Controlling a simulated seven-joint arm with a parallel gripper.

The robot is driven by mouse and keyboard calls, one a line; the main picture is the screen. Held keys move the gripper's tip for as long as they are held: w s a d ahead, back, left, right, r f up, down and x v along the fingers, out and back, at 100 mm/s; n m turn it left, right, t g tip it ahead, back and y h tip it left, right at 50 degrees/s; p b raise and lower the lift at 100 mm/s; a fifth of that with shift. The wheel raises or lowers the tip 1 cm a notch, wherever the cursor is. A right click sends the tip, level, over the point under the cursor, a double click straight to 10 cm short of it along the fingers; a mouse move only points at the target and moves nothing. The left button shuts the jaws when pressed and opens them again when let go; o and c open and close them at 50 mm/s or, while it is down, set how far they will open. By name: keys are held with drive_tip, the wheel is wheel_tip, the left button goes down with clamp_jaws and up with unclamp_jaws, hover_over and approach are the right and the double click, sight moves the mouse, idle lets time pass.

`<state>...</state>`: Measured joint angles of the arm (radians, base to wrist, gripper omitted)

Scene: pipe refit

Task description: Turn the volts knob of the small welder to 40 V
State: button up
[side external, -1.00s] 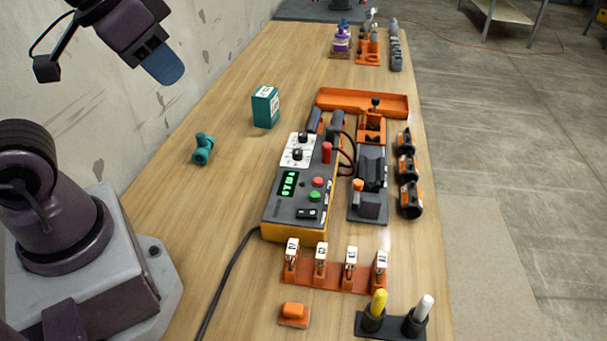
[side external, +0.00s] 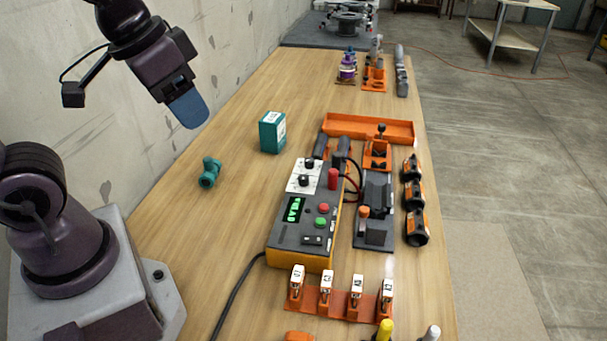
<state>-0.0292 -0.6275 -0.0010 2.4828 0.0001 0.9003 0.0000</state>
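The small welder (side external: 288,243) is a dark box with a yellow lower edge, standing mid-table. Its white panel (side external: 297,188) carries two black knobs, an upper knob (side external: 309,163) and a lower knob (side external: 303,181). Their labels and pointers are too small to read, so I cannot tell which is volts. A green display (side external: 293,209) is lit, its characters not clearly legible. Red and green buttons sit beside it. My gripper (side external: 188,109), with blue fingertips, hangs in the air up and left of the welder, apart from it. The finger gap does not show.
A teal box (side external: 272,132) and a teal pipe fitting (side external: 209,172) stand left of the welder. A black tool stand (side external: 374,220) is close on its right, with cables between. An orange tray (side external: 368,128) lies behind and an orange rack (side external: 338,304) in front. The table's left part is mostly clear.

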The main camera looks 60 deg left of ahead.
drive_tip(key=w+a+f+n+g, duration=0.2)
drive_tip(key=w+f, duration=0.1)
drive_tip(key=w, duration=0.3)
drive_tip(key=w+a+f+n+g, duration=0.2)
drive_tip(key=w+f, duration=0.1)
drive_tip(key=w, duration=0.3)
drive_tip(key=n, duration=1.2)
approach(303, 176)
wheel_tip(303, 176, down, 9)
drive_tip(key=shift+w+a+f, duration=0.1)
drive_tip(key=shift+w+f, duration=0.05)
drive_tip(key=shift+f, duration=0.05)
drive_tip(key=c, duration=0.9)
